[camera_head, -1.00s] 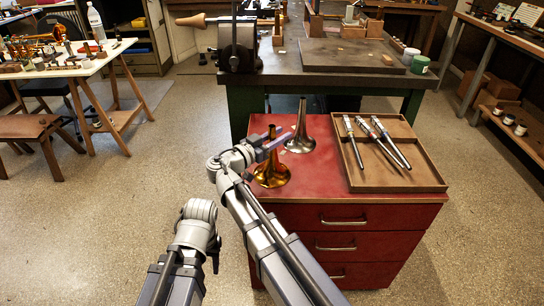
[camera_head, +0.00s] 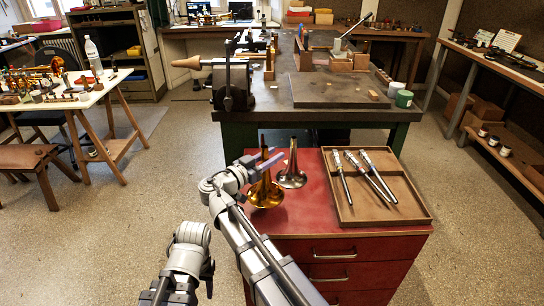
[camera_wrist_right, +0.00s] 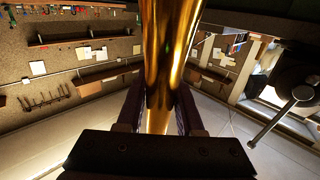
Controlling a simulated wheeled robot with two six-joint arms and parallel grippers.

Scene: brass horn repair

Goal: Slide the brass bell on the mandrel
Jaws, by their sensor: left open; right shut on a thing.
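The brass bell (camera_head: 265,192) is upright, flare down, over the left part of the red cabinet top. My right gripper (camera_head: 268,160) is shut on its narrow upper tube. The tube also shows between the fingers in the right wrist view (camera_wrist_right: 165,70). The bell appears raised a little; the gap below it is hard to judge. A tapered wooden-coloured piece (camera_head: 187,62), which looks like the mandrel, points left from the dark vise (camera_head: 232,85) on the bench. My left gripper (camera_head: 207,272) is low at the left, mostly hidden by its own arm, clear of these things.
A silver bell (camera_head: 292,176) stands close to the right of the brass one. A wooden tray (camera_head: 345,212) with several metal tools lies on the right of the red cabinet (camera_head: 300,222). The dark bench (camera_head: 300,105) is behind. Open floor lies to the left.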

